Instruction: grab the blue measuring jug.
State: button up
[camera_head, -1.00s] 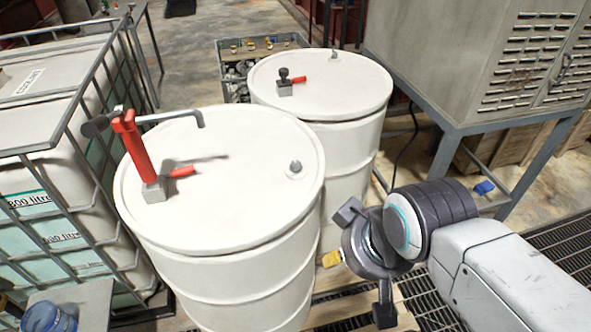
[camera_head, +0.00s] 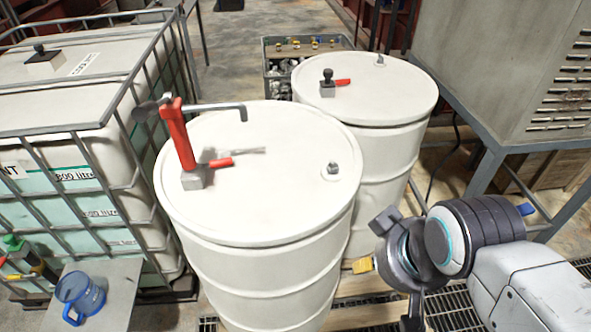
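The blue measuring jug (camera_head: 81,296) is translucent with a side handle. It stands on a small grey shelf (camera_head: 118,292) at the lower left. My gripper (camera_head: 384,244) is at the lower right, far from the jug, with the front white drum between them. Its two dark fingers are spread well apart, one at the upper left and one at the bottom. Nothing shows between them.
A white drum (camera_head: 262,205) with a red hand pump (camera_head: 180,135) on its lid fills the middle. A second white drum (camera_head: 395,90) stands behind it. A grey cabinet (camera_head: 500,70) stands at the right.

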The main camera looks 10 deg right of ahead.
aim_at(76, 290)
jog(key=u, duration=2)
